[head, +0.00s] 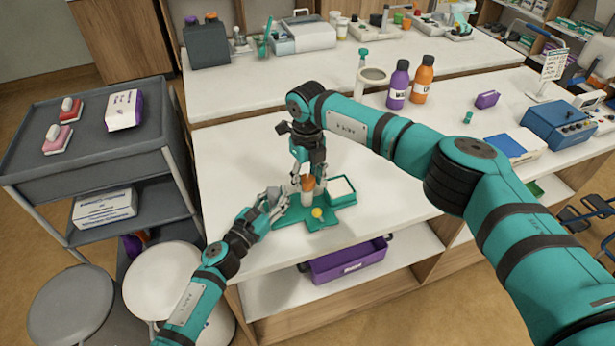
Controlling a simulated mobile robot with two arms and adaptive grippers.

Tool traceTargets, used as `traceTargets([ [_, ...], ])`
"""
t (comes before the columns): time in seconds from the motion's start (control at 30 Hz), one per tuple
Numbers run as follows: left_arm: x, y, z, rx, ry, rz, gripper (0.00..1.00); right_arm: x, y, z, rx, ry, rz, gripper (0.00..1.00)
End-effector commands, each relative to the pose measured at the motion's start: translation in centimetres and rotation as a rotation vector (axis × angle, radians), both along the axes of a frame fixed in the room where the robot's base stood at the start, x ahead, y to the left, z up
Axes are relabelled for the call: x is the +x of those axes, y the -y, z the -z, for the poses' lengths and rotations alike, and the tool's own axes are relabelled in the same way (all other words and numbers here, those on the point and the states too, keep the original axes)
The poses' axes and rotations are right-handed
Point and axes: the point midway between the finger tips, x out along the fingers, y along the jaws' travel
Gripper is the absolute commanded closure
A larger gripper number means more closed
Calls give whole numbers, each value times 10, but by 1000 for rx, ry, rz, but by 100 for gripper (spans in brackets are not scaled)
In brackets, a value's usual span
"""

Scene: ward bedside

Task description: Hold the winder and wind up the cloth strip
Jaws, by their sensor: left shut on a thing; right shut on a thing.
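The winder (290,222) is a small green device on the white table, with an upright orange-topped post (307,184) and a round yellow knob (317,212) at its front. A white piece (341,187), perhaps the cloth strip, lies in a green tray joined at its right; the strip's run to the post is too small to make out. My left gripper (281,202) is shut at the winder's left side. My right gripper (308,173) points down from above, shut on the orange top of the post. The fingers partly hide both grasped parts.
Purple (398,85) and orange (422,80) bottles stand behind my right arm. A blue box (558,125) is at the right. A grey cart (85,130) stands left of the table. A purple bin (345,262) sits on the shelf below. The tabletop around the winder is mostly clear.

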Motion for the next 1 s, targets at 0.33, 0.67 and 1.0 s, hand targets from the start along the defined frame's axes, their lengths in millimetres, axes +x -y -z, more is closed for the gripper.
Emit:
traceTargets([
  [0.33,0,0,1,1,-1,1,100,0,0,-1,1,0,330,93],
  [0.67,0,0,1,1,-1,1,100,1,1,-1,0,2,645,93],
  [1.0,0,0,1,1,-2,0,100,1,2,-1,-1,4,968,93],
])
